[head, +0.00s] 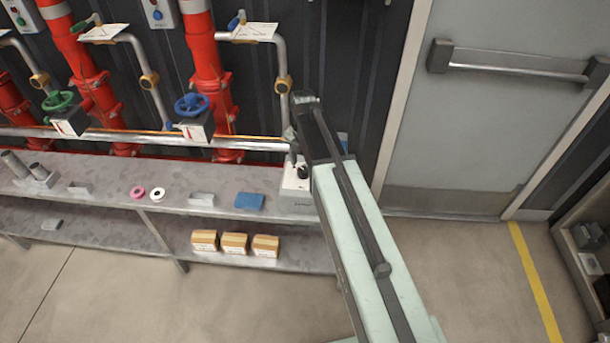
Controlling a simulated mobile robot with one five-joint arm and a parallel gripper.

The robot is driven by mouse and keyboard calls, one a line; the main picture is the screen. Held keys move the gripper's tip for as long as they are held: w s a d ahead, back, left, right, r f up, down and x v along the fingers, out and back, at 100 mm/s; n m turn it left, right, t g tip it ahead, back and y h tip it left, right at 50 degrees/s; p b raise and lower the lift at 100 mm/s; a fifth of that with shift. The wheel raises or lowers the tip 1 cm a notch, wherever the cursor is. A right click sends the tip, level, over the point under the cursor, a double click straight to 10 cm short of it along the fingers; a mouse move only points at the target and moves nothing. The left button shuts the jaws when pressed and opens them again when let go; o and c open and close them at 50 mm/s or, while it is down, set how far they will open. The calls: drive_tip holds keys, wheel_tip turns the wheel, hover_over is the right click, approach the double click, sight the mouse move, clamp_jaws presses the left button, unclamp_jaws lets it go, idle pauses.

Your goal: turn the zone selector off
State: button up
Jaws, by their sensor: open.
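The zone selector looks to be the pale box (297,198) with a black knob (303,172), at the right end of the upper grey shelf. Its front label is too small to read, and my arm covers its right side. I cannot tell which way the knob points. My arm reaches up from the bottom right, with its dark end link over the back of the box. My gripper (293,148) is open and small in view, just above and behind the knob. The arm partly hides it, and I see nothing held. I cannot tell whether it touches the knob.
A blue block (250,201), a grey block (202,199) and two rings stand left on the shelf (110,207). Several boxes (234,244) sit below. Red pipes with a blue handwheel (191,104) and a green one (58,101) stand behind. A door (470,130) is right.

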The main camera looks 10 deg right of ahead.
wheel_tip(320, 180, down, 3)
drive_tip(key=shift+r+b, duration=0.2)
drive_tip(key=shift+b, duration=0.4)
drive_tip(key=shift+r, duration=0.15)
